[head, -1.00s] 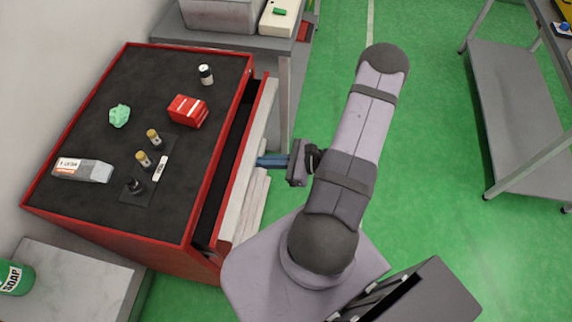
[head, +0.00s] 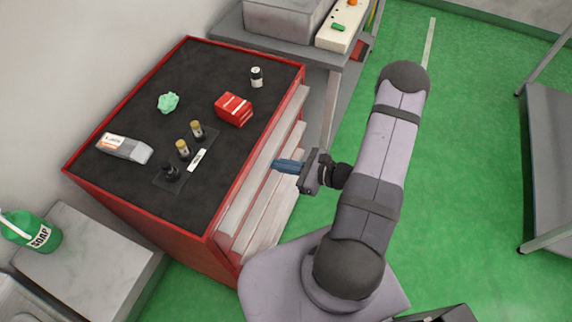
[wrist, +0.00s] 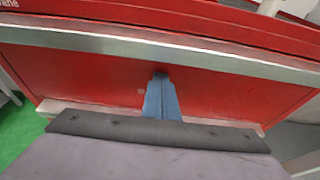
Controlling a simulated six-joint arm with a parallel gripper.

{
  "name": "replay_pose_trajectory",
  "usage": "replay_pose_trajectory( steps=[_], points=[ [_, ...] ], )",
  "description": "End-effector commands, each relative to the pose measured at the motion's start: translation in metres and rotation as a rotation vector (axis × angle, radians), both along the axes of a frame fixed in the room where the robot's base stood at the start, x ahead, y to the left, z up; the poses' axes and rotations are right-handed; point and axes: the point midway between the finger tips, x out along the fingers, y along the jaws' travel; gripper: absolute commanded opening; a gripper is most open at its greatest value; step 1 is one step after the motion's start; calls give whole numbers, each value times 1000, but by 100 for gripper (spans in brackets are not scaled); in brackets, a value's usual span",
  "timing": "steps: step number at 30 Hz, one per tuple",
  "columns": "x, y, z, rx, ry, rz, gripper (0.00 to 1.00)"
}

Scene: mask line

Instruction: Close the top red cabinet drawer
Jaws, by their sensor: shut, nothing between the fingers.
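The red cabinet (head: 150,222) stands left of my arm in the head view, with a dark mat on its top. Its top drawer (head: 268,150) sits in against the cabinet, with no open gap showing behind its pale front edge. My gripper (head: 275,164) is shut and empty, with its blue fingers pointing at the drawer fronts. In the wrist view the fingers (wrist: 160,78) are in front of a red drawer front (wrist: 90,75), just below a pale handle strip (wrist: 100,40). I cannot tell whether the fingertips touch it.
On the cabinet top are a red box (head: 234,109), a green crumpled item (head: 168,102), a grey-white carton (head: 124,148) and several small bottles. A grey table (head: 280,40) stands behind. A soap container (head: 35,232) is at left.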

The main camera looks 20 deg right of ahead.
Motion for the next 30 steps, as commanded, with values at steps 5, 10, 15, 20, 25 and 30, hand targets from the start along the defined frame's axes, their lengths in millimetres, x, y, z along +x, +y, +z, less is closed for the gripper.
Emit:
replay_pose_trajectory(
  steps=[5,10,15,20,25,30],
  points=[
    [-3,-4,4,8,-12,2,0],
    [-17,-18,3,6,-9,-3,0],
    [-36,-39,3,3,-9,-7,0],
    [-56,-59,11,1,-9,-7,0],
    [-76,-78,19,1,-7,-7,0],
    [-91,-92,26,1,-7,-3,0]
  ],
)
